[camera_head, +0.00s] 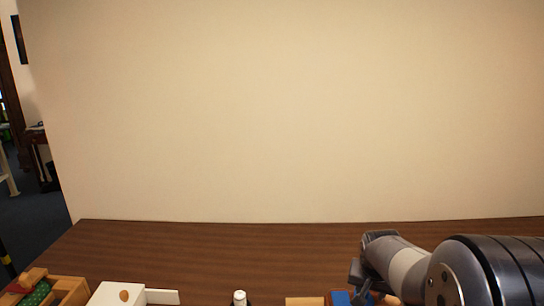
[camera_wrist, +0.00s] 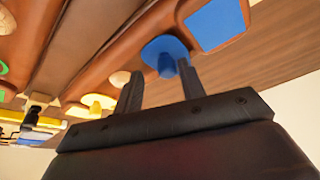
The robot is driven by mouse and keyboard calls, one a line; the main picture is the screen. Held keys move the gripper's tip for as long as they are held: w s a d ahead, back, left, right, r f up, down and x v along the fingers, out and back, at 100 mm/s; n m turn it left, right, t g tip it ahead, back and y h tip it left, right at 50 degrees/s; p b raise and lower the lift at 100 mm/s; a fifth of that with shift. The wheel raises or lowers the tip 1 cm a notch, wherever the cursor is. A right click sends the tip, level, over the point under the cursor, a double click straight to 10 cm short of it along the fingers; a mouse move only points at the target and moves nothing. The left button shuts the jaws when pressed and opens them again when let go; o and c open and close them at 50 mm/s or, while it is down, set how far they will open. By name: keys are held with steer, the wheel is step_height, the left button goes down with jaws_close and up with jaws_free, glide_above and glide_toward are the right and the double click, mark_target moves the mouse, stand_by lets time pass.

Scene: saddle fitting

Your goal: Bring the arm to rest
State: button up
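My gripper shows in the wrist view (camera_wrist: 159,70) with its two dark fingers standing apart and nothing visibly clamped between them. A blue rounded piece with a stem (camera_wrist: 165,48) appears just beyond the fingertips; whether it touches them I cannot tell. My arm comes in from the lower right of the head view, bent down toward the table's near edge. The fingertips are not clear there.
The brown table (camera_head: 230,250) is clear toward the pale wall (camera_head: 300,110). Along the near edge are a wooden box (camera_head: 70,290), a white box (camera_head: 112,295), a white cylinder (camera_head: 239,298) and a blue block (camera_head: 340,298), partly cut off. A blue square (camera_wrist: 215,22) shows in the wrist view.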

steer(key=shift+d+n, duration=0.2)
steer(key=shift+n, duration=0.3)
stand_by(0.3)
